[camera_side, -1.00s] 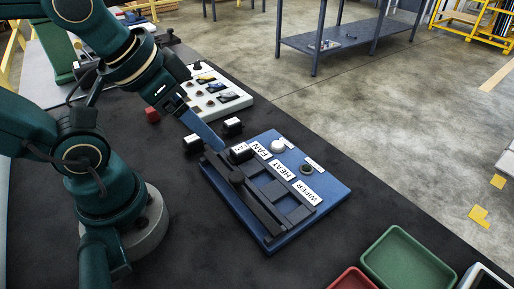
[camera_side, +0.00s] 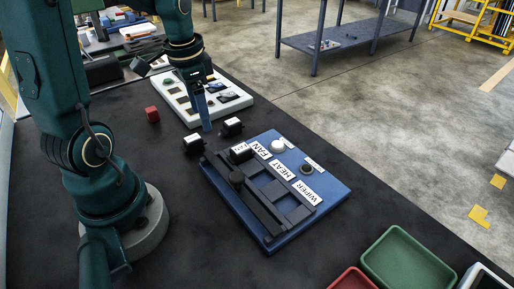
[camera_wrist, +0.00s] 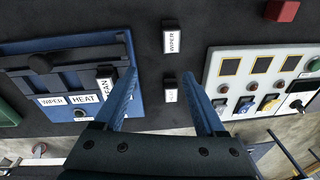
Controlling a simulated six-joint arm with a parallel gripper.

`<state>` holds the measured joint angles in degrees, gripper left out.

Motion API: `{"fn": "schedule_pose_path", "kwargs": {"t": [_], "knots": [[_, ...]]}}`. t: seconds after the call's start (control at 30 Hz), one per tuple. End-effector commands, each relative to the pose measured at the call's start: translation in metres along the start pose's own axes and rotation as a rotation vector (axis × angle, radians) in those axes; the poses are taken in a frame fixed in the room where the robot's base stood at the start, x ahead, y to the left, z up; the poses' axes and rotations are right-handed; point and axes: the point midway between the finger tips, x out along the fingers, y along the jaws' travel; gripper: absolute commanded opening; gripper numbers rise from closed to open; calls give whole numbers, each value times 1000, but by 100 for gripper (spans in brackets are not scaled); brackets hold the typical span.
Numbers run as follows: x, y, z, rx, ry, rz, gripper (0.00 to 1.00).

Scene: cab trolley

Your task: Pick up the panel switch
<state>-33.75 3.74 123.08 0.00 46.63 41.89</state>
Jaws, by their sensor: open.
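Two black panel switches with white labels lie loose on the dark mat. One, labelled WIPER (camera_wrist: 172,40), is the nearer to my arm in the side view (camera_side: 193,144). The other switch (camera_wrist: 170,95) has a label too small to read surely; it shows on the right in the side view (camera_side: 232,127). A third switch, labelled FAN (camera_wrist: 104,84), sits in the blue panel (camera_side: 325,202). My gripper (camera_wrist: 158,74) is open and empty, its blue fingers pointing down. In the wrist view the second switch appears between the fingers, nearer the right one. The gripper's height above the mat is unclear.
A white control box (camera_side: 235,104) with buttons stands behind the switches. A red block (camera_side: 152,115) lies to the left. Green (camera_side: 410,262) and red (camera_side: 352,280) trays are at the front right. The mat left of the blue panel is clear.

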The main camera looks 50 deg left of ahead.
Motion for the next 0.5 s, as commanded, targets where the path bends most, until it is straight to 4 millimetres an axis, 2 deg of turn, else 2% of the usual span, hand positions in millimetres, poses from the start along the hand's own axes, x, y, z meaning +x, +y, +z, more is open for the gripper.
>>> {"fn": "schedule_pose_path", "kwargs": {"t": [0.03, 0.2, 0.37, 0.5], "knots": [[10, -8, 7, -44, -32, 23, 72], [27, -19, 24, -130, -89, 70, 72], [38, -19, 27, -145, -94, 74, 72], [56, -17, 29, -143, -96, 75, 72]]}}
